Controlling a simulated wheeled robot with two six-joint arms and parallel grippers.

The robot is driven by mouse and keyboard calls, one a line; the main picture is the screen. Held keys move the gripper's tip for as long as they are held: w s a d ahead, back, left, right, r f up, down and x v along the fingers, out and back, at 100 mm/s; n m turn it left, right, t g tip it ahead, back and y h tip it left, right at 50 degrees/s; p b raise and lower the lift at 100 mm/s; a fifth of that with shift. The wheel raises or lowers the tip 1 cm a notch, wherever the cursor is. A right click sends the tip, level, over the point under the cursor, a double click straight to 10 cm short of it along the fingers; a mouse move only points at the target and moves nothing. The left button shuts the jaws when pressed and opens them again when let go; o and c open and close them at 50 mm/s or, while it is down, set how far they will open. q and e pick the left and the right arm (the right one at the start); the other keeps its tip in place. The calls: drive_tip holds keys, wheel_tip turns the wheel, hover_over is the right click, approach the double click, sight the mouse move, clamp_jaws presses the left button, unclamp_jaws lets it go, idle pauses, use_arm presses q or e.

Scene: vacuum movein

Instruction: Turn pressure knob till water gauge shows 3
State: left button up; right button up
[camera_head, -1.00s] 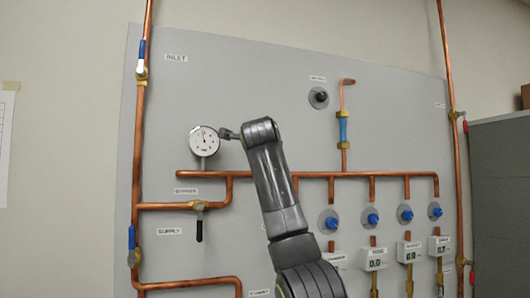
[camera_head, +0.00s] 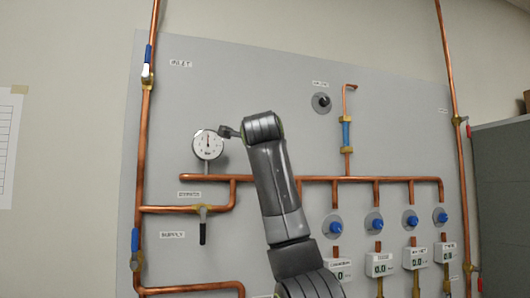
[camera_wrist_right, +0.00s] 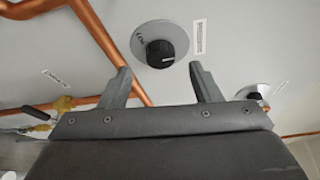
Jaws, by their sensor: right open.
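The round white gauge (camera_head: 208,144) is on the left part of the grey panel in the head view. Its needle points roughly up; its numbers are too small to read. A black knob (camera_wrist_right: 166,53) on a round metal plate shows in the right wrist view, with a white label beside it. My right gripper (camera_wrist_right: 160,68) is open, its two fingers on either side of the knob's lower area in the picture; I cannot tell whether they touch it. In the head view my right arm hides this knob and the fingertips. My left gripper is not in view.
A second black knob (camera_head: 322,102) sits at the panel's upper middle. Several blue knobs (camera_head: 374,222) with digital readouts below line the right. A black-handled supply valve (camera_head: 202,227) hangs below the gauge. Copper pipes (camera_head: 330,179) cross the panel; a grey cabinet (camera_head: 500,200) stands at the right.

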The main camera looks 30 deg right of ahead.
drive_tip(key=b+v, duration=0.5)
drive_tip(key=v, duration=0.8)
drive_tip(key=shift+s, duration=0.15)
drive_tip(key=shift+a, duration=0.1)
